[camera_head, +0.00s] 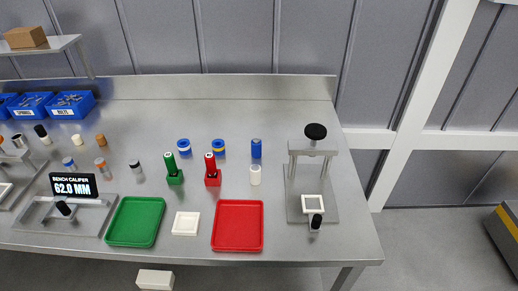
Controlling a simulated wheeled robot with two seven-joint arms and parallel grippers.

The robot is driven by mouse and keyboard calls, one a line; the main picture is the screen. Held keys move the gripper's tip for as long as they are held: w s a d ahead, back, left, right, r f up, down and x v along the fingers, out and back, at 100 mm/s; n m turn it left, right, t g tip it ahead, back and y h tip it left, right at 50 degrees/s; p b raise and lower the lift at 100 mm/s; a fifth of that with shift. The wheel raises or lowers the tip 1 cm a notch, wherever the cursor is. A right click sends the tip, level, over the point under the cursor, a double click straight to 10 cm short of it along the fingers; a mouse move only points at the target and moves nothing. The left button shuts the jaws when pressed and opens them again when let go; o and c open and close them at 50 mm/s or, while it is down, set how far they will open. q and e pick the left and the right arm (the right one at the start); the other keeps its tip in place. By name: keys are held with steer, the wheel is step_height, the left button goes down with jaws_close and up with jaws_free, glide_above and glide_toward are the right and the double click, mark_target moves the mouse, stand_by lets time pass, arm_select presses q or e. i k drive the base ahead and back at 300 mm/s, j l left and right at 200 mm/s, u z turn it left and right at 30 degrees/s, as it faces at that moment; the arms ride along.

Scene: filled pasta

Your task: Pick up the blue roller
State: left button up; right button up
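A blue cylinder (256,148), which looks like the blue roller, stands upright on the steel bench (300,96) right of the middle. A white cylinder (255,175) stands just in front of it, apart from it. A smaller cylinder with a blue part (68,163) stands at the left, near the caliper display. Neither of my grippers shows in the head view.
Two ringed discs (183,146) (217,147) and green (174,170) and red (212,172) holders stand left of the roller. Green (135,243) and red (238,248) trays lie in front. A press-like frame (333,214) stands right. Bench behind the roller is clear.

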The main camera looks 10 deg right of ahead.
mark_target(257, 150)
steer(key=z, duration=1.5)
steer(key=k+j, duration=0.2)
steer(key=j, duration=0.15)
steer(key=k+j, duration=0.2)
steer(key=j, duration=0.1)
